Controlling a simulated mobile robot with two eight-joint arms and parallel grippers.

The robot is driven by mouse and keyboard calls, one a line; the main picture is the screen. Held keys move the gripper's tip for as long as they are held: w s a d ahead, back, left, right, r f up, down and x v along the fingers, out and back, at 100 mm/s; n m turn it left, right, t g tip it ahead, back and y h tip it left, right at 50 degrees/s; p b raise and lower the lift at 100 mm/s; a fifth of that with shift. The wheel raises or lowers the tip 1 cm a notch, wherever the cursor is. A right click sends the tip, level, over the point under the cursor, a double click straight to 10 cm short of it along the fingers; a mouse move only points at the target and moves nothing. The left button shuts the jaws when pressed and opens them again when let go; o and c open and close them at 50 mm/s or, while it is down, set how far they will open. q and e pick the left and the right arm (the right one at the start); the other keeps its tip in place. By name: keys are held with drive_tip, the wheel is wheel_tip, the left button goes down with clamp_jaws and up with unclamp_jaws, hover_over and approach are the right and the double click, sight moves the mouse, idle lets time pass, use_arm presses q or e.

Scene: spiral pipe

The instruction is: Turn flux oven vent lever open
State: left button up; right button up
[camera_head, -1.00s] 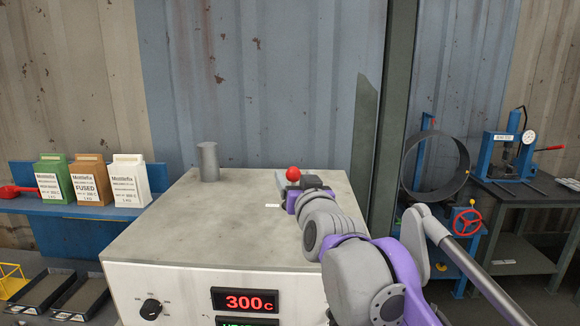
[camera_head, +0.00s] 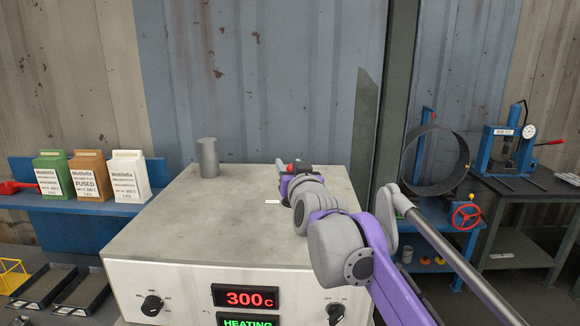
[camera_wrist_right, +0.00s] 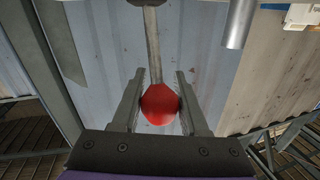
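The vent lever shows in the right wrist view as a pale shaft (camera_wrist_right: 153,45) ending in a round red knob (camera_wrist_right: 160,104). The wrist picture is upside down, so the knob tops the shaft. My right gripper (camera_wrist_right: 160,90) has one finger on each side of the knob, and both appear to touch it. In the head view my right gripper (camera_head: 292,170) is over the right rear of the oven top (camera_head: 200,225). The lever there is mostly hidden behind it; only bits of red show. My left gripper is not in view.
The oven's red display (camera_head: 245,298) reads 300 C, with a green HEATING sign (camera_head: 248,322) below. A green post (camera_head: 392,110) rises behind my right arm. The oven top's left and front are clear.

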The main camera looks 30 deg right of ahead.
clamp_jaws()
idle(0.9)
